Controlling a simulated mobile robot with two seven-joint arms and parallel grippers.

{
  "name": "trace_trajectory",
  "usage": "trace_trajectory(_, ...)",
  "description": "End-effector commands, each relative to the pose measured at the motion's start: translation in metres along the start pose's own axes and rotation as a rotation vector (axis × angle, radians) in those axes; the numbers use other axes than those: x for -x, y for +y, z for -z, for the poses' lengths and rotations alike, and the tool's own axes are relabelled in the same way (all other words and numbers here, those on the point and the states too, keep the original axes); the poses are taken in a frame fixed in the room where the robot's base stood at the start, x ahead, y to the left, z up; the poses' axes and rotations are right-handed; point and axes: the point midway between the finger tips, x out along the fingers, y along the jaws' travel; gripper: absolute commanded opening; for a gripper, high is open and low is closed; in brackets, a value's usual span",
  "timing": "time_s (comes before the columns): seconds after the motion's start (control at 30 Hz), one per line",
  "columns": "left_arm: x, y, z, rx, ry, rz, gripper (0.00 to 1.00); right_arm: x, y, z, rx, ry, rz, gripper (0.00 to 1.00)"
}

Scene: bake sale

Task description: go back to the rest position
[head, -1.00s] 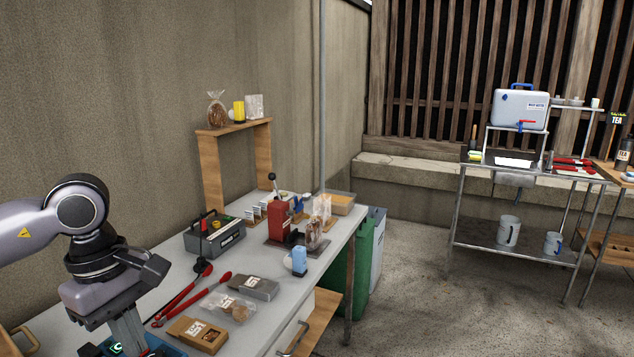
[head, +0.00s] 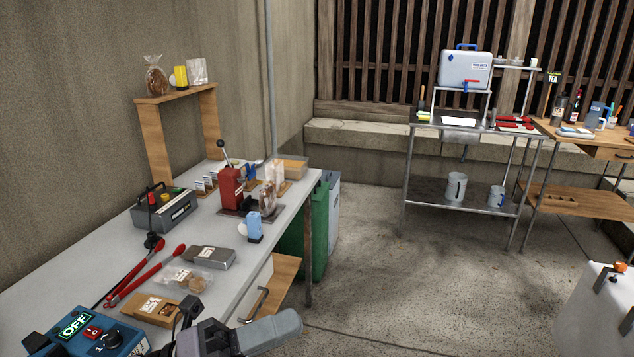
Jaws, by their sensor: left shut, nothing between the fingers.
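My left gripper (head: 203,340) is at the bottom edge of the head view, partly cut off, in front of the table's near edge. Its jaws are shut with nothing between them. A grey rounded link of my arm (head: 270,332) lies to its right. My right gripper is not in view.
The grey table (head: 60,275) holds a blue OFF-switch box (head: 85,335), red tongs (head: 140,280), a kraft box (head: 152,308), a bagged cookie (head: 188,281) and a grey tin (head: 209,257). An open drawer (head: 270,290) juts out. A white box (head: 600,315) stands right. Floor between is clear.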

Motion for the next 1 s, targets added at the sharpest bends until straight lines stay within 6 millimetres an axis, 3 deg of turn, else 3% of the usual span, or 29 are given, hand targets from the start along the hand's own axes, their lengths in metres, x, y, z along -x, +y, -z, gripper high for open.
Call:
trace_trajectory(0.2,0.045,0.056,-0.025,0.498,-0.462,0.006,0.00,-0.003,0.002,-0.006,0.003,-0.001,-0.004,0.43)
trace_trajectory(0.37,0.104,0.113,-0.019,0.864,-0.808,-0.005,0.00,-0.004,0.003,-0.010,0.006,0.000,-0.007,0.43)
trace_trajectory(0.5,0.167,0.165,0.014,1.177,-1.118,-0.019,0.00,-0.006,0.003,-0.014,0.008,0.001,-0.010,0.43)
trace_trajectory(0.7,0.243,0.214,0.085,1.520,-1.491,-0.035,0.00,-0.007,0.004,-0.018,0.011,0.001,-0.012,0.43)
trace_trajectory(0.83,0.267,0.225,0.116,1.634,-1.623,-0.037,0.00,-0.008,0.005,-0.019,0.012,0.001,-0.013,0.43)
trace_trajectory(1.0,0.276,0.229,0.128,1.674,-1.673,-0.037,0.00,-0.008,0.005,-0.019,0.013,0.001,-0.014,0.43)
